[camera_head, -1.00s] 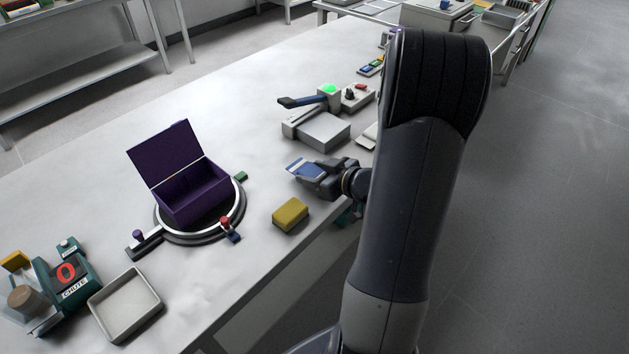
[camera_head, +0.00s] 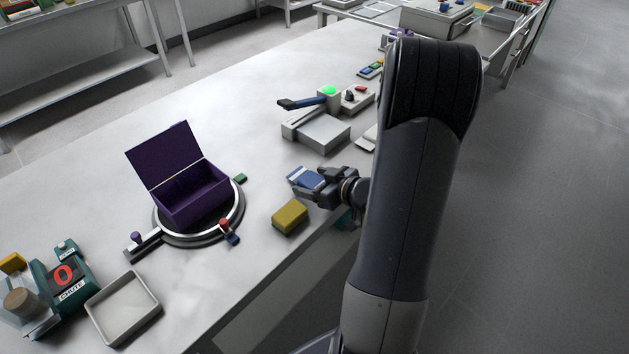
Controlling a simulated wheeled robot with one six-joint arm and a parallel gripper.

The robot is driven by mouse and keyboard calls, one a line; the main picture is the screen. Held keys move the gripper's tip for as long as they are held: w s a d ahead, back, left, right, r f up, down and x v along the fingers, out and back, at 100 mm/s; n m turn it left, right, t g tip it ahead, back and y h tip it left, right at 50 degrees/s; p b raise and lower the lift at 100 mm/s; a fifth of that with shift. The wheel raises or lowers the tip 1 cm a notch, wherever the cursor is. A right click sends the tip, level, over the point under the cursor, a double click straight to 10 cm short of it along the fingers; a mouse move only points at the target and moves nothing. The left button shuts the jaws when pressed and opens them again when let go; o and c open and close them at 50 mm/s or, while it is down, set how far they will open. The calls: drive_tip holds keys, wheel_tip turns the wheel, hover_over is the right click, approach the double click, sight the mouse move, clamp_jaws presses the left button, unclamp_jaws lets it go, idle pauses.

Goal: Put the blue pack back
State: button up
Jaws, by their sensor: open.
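The blue pack (camera_head: 304,178), blue with a pale end, is on the table or just above it; I cannot tell which. My gripper (camera_head: 316,179) is right at the pack, its dark fingers open around or beside the pack's right part. The fingers and wrist hide part of the pack. The gripper lies low near the table's right edge, behind the yellow block (camera_head: 290,217).
An open purple box (camera_head: 190,195) stands on a round turntable (camera_head: 240,212) at left. An empty tray (camera_head: 123,307) and a teal chute unit (camera_head: 68,275) are front left. Bare tabletop lies between.

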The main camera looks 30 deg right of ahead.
drive_tip(key=shift+r, duration=0.25)
drive_tip(key=p+v, duration=0.1)
drive_tip(key=v, duration=1.1)
